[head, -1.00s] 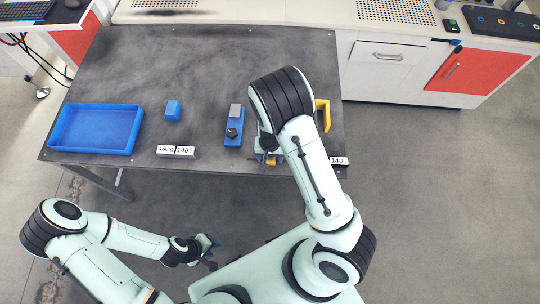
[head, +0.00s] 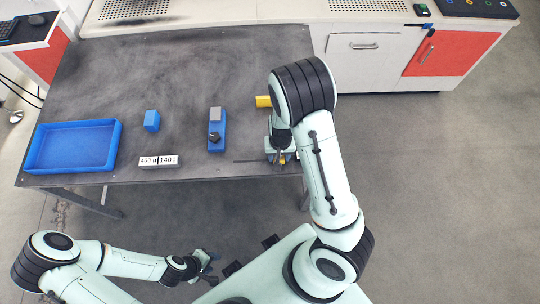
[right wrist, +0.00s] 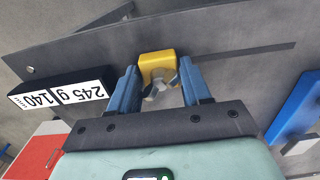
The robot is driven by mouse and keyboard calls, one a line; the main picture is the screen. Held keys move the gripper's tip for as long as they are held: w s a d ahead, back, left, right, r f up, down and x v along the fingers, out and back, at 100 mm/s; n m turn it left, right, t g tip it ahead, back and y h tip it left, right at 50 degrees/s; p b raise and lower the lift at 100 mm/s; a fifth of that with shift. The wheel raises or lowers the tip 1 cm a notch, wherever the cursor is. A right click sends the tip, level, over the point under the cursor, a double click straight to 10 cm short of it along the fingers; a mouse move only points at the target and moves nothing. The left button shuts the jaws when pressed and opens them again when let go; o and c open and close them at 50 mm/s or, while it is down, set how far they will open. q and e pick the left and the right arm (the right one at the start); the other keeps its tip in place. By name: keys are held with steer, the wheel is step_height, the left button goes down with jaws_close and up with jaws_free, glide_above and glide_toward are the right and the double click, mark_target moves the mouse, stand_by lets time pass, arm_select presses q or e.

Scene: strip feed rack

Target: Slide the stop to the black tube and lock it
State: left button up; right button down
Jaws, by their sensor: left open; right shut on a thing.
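The yellow stop (right wrist: 157,65) with a grey wing knob (right wrist: 160,90) sits at the end of a thin dark slot (right wrist: 245,58) in the right wrist view. My right gripper (right wrist: 160,78) is shut on the stop, its blue fingers on either side. In the head view the right gripper (head: 282,156) is at the table's front right, largely hidden by my arm. My left gripper (head: 208,263) is open and empty in front of the table, away from everything. I cannot make out a black tube in either view.
A blue fixture (head: 217,130) with a grey block and black knob stands left of the slot.

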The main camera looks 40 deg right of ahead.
steer(key=c, duration=0.6)
jaws_free()
arm_select(q)
steer(key=shift+w, duration=0.1)
arm_select(e)
steer(key=shift+r, duration=0.1)
arm_select(q)
steer(key=w+r+p, duration=0.4)
steer(key=w+r, duration=0.1)
steer(key=shift+r+t, duration=0.15)
steer(key=shift+t, duration=0.25)
arm_select(e)
step_height(320, 180, up, 13)
arm_select(q)
steer(key=shift+w, duration=0.1)
arm_select(e)
steer(key=shift+r, duration=0.1)
